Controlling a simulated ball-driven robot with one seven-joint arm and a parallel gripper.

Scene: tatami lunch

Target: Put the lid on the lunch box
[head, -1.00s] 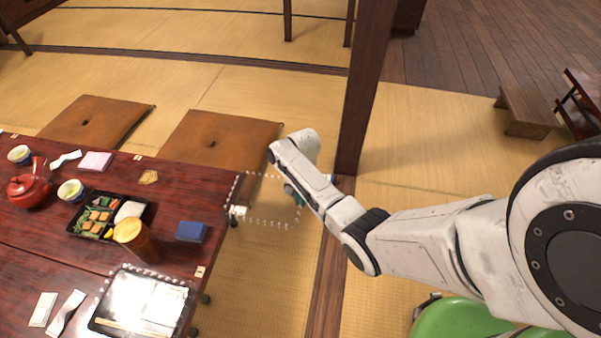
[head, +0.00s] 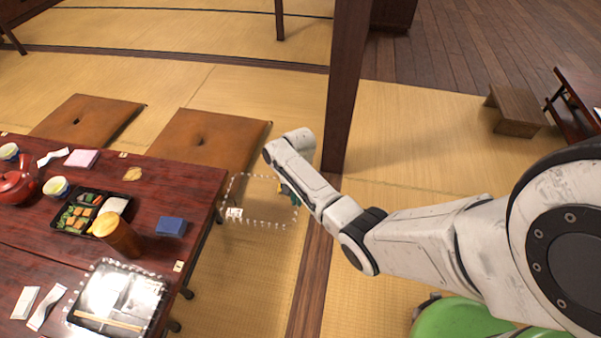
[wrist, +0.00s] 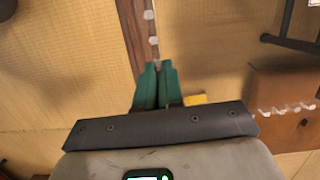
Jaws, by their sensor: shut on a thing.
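A clear lid (head: 262,224) with a beaded-looking rim hangs in the air just right of the table's edge. My gripper (head: 287,191) is shut on the lid's right side; its green fingers also show in the wrist view (wrist: 157,72), pressed together, with bits of rim nearby. The open black lunch box (head: 70,229) stands on the table, holding rice, greens and orange pieces, left of the lid and apart from it. Another black box or tray (head: 78,312) at the front has a clear beaded-rim cover and chopsticks on it; whether it is closed I cannot tell.
On the dark red table (head: 190,200) stand a brown cylinder (head: 122,238) beside the lunch box, a blue block (head: 171,226), a red teapot (head: 14,186) and cups. Floor cushions (head: 205,140) lie behind. A wooden post (head: 342,95) rises behind my arm.

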